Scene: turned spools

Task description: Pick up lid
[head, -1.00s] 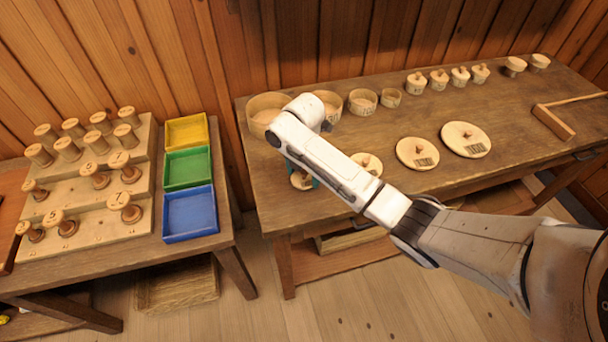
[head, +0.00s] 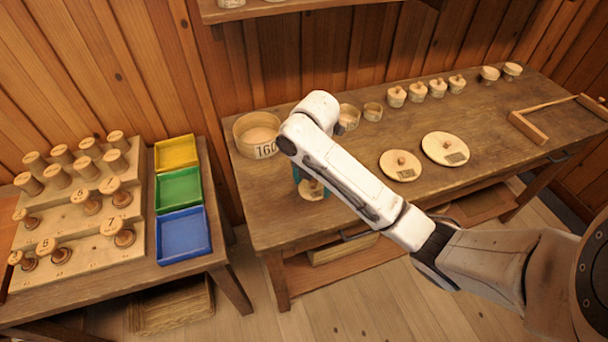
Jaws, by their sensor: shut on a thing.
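A small round wooden lid (head: 312,191) is under the end of my arm, near the front left edge of the long table. My gripper (head: 308,181) points down and is shut on this lid, at its top. The arm hides most of the fingers, and I cannot tell whether the lid touches the table or is just above it. Two larger knobbed lids, one round lid (head: 386,168) and a bigger one (head: 460,156), lie flat to the right.
An open round box marked 160 (head: 243,145) stands behind my gripper on the table (head: 490,119). Smaller boxes (head: 373,112) and several lidded ones line the back. A wooden frame (head: 527,129) lies right. A spool rack and yellow, green and blue trays (head: 184,240) stand left.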

